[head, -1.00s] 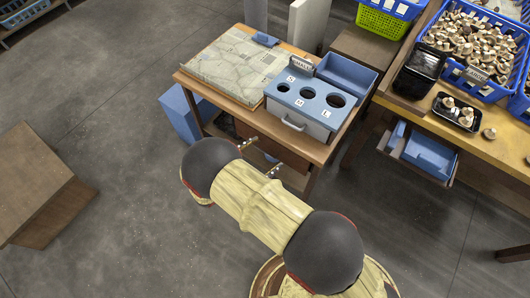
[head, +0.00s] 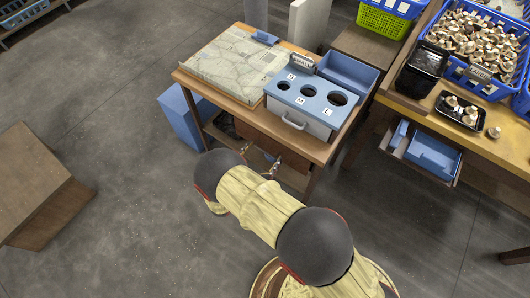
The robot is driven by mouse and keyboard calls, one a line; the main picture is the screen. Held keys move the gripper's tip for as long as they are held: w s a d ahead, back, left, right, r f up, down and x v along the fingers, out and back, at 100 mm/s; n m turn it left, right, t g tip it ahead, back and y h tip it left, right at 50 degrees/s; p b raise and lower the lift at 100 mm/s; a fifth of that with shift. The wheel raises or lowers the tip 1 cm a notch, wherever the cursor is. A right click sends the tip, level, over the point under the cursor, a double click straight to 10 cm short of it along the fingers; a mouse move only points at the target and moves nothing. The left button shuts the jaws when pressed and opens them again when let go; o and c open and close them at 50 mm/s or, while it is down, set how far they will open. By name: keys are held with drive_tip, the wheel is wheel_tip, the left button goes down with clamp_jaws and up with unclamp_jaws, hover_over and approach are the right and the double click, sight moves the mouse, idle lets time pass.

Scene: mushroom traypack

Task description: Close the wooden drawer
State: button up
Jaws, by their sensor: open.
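My gripper (head: 260,157) is open in the head view. Its fingertips are low at the front of the middle table, close to a reddish-brown wooden panel (head: 262,133) under the tabletop. Whether they touch it is unclear, and my arm hides part of the area. Left of the panel is a dark gap. Whether this panel is a drawer front, and how far out it stands, I cannot tell. An open wooden drawer (head: 408,157) juts from under the right table, with blue boxes (head: 432,154) in it, well apart from my gripper.
The middle table (head: 190,86) holds a map-like board, a blue-topped sorting box (head: 307,100) with three holes, and a blue bin (head: 347,72). The right table (head: 490,150) carries mushroom crates and a black tray. A brown wooden block (head: 35,190) stands left; floor between is clear.

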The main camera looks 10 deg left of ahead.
drive_tip(key=shift+w, duration=0.1)
drive_tip(key=shift+c, duration=1.1)
drive_tip(key=c, duration=1.4)
